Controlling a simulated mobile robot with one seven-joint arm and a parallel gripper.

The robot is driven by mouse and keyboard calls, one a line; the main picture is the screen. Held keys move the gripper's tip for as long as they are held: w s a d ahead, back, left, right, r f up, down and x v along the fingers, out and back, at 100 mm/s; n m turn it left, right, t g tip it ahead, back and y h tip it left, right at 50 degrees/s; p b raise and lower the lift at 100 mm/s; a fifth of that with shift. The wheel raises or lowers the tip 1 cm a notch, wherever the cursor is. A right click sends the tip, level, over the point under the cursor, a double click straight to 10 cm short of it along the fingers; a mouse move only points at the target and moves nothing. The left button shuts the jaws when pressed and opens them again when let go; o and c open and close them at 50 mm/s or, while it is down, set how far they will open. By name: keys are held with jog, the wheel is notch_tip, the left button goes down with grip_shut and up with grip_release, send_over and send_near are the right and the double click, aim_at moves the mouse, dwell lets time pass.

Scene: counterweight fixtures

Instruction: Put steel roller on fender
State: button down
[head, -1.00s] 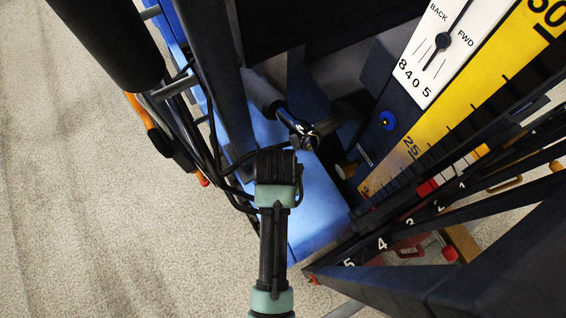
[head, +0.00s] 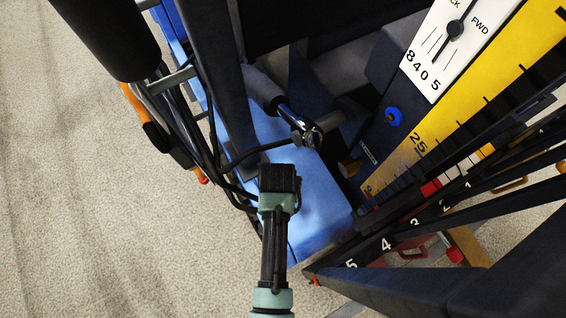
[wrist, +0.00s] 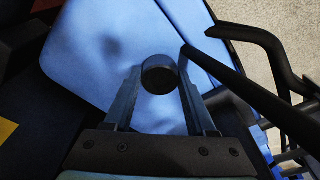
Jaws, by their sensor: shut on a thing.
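My gripper (head: 280,172) is over a broad blue panel (head: 318,205), which I take for the fender, though I cannot be sure. In the wrist view, my gripper (wrist: 158,82) is shut on a short dark cylinder, which I take for the steel roller (wrist: 158,76). Its round end faces the camera. The blue panel (wrist: 95,50) lies behind the roller; I cannot tell whether they touch. In the head view my gripper hides the roller.
A chrome-ended bar (head: 303,128) with a grey sleeve juts out beyond my gripper. Black tubes (wrist: 265,95) run close by on the right of the wrist view. A yellow scale (head: 470,110) and numbered dark levers (head: 410,225) stand to the right. Carpet lies left.

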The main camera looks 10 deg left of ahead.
jog(key=shift+c, duration=1.1)
grip_release()
notch_tip(320, 180, up, 12)
jog(key=s+p, duration=0.1)
jog(key=p, duration=0.2)
jog(key=shift+s, duration=0.4)
jog(key=shift+a, duration=0.1)
